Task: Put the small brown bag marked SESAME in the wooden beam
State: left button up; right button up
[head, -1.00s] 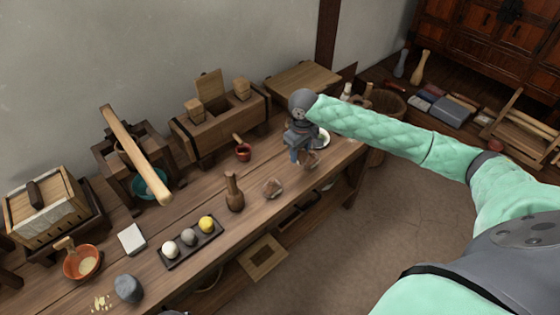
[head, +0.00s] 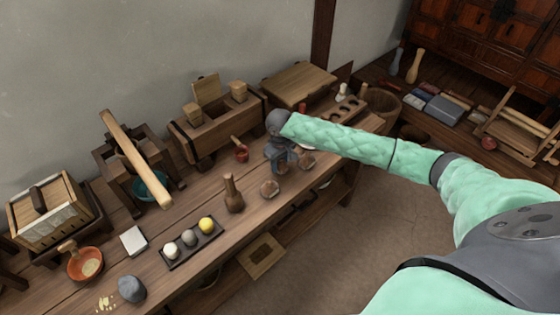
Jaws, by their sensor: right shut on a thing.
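My right gripper (head: 283,163) is over the long wooden table, its jaws shut on a small brown thing that is mostly hidden by the fingers. I cannot read any marking on it. The wooden beam (head: 215,133), a thick hollowed timber with upright blocks and a raised board, lies behind and to the left of the gripper. My left gripper is not in view.
A small red cup (head: 241,153) stands between the beam and my gripper. A brown bottle-shaped thing (head: 233,193) and a dark tray (head: 191,243) with three balls are to the front left. A wooden board (head: 300,82) is behind. My right forearm crosses the table's right end.

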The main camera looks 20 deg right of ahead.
jog(key=shift+f, duration=0.1)
dwell(0.3)
jog(key=o, duration=0.9)
jog(key=shift+o, duration=0.6)
